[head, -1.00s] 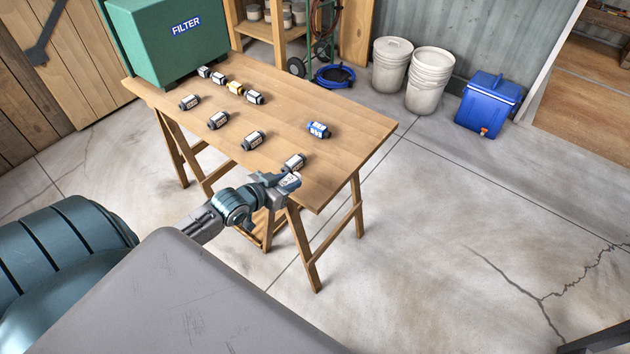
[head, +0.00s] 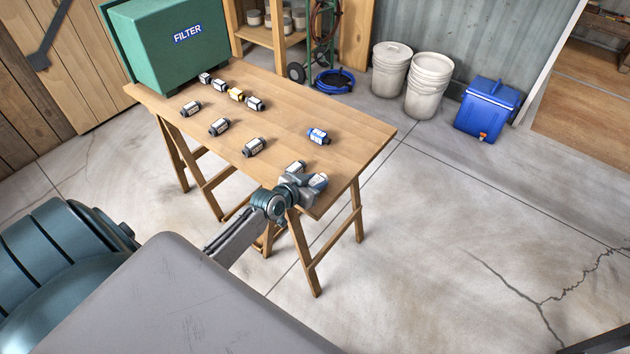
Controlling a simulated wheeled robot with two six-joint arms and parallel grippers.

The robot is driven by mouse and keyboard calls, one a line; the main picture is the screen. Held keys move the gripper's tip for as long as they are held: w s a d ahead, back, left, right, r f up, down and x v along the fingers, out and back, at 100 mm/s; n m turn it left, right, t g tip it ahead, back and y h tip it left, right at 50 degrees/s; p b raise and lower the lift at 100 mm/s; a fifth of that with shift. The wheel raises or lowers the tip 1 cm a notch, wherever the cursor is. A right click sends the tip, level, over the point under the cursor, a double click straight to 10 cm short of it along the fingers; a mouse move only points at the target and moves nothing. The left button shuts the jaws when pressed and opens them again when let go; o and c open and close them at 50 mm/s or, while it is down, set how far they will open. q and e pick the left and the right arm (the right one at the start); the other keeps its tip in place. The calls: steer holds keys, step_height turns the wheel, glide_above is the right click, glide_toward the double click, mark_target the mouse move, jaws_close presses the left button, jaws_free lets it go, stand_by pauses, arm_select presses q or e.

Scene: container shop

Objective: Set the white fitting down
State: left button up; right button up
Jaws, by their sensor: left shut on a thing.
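My left gripper (head: 309,185) is over the near right corner of the wooden table (head: 345,155). It is shut on a white fitting (head: 319,181), which sticks out beyond the jaws. I cannot tell whether this fitting touches the tabletop. Another white-and-dark fitting (head: 297,166) lies on the table just behind the gripper, partly hidden by it. My right gripper is out of view.
The tabletop right of the blue fitting is clear.

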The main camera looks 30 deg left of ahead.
arm_select(q)
steer(key=shift+f, duration=0.1)
steer(key=o, duration=1)
steer(key=shift+c, duration=0.2)
steer(key=v, duration=1)
steer(key=shift+s+a, duration=0.35)
steer(key=shift+a, duration=0.05)
